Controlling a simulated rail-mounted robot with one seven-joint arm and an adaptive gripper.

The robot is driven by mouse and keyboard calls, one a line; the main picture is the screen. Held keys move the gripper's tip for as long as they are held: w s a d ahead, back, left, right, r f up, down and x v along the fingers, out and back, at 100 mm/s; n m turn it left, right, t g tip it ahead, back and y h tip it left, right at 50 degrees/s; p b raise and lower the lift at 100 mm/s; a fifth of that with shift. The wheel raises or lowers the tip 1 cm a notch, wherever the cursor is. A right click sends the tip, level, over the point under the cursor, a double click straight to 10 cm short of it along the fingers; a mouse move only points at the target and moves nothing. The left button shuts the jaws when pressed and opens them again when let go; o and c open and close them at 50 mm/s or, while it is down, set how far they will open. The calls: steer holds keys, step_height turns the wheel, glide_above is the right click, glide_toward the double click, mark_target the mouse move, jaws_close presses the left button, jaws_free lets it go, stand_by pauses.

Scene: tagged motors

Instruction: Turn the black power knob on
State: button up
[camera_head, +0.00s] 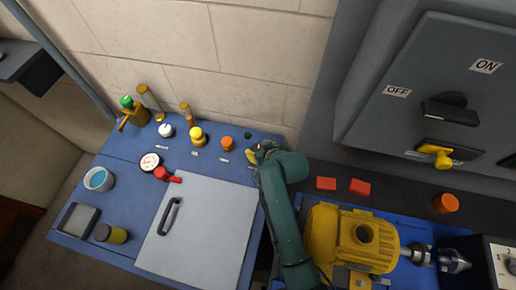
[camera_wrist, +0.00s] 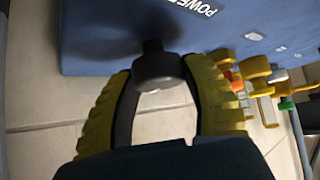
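The black power knob (camera_wrist: 158,72) stands out from the blue panel (camera_wrist: 100,30) in the wrist view, beside a white label reading POWER (camera_wrist: 197,6). My gripper (camera_wrist: 157,68) has its two yellow, black-lined fingers apart, one on each side of the knob. The knob sits between the fingertips; I cannot tell whether they touch it. In the head view my gripper (camera_head: 258,152) is at the right rear of the blue bench panel (camera_head: 120,150). A small dark round piece (camera_head: 248,135) shows just behind it; I cannot tell whether this is the same knob.
Left of my gripper are an orange knob (camera_head: 227,144), a yellow knob (camera_head: 196,136) and a white knob (camera_head: 165,130). A grey lid (camera_head: 205,230) lies in front. A yellow motor (camera_head: 350,240) and red blocks (camera_head: 326,184) are to the right. A tiled wall (camera_head: 240,60) is behind.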

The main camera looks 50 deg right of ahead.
steer(key=c, duration=0.6)
steer(key=shift+o, duration=0.2)
steer(key=shift+a+f+m, duration=0.1)
steer(key=shift+m, duration=0.2)
steer(key=m+g+h, duration=0.1)
steer(key=m+h, duration=0.1)
steer(key=shift+f+m+p, duration=0.1)
steer(key=shift+m+p, duration=0.25)
steer(key=shift+m, duration=0.05)
steer(key=m+g+h+b, duration=0.1)
steer(key=m+h+b, duration=0.1)
steer(key=m, duration=0.1)
steer(key=shift+f+m+g, duration=0.15)
steer(key=shift+m+g, duration=0.15)
steer(key=shift+g, duration=0.1)
steer(key=m+g+h+b, duration=0.2)
steer(key=m+g+b, duration=0.2)
steer(key=m+b, duration=0.1)
steer(key=shift+f+b, duration=0.1)
steer(key=shift+b, duration=0.55)
steer(key=m+g+b, duration=0.2)
steer(key=m+b, duration=0.1)
steer(key=b, duration=0.1)
steer(key=shift+m+h, duration=0.3)
steer(key=shift+m, duration=0.1)
steer(key=shift+m+g+b, duration=1.1)
steer(key=shift+b, duration=0.05)
steer(key=shift+r, duration=0.2)
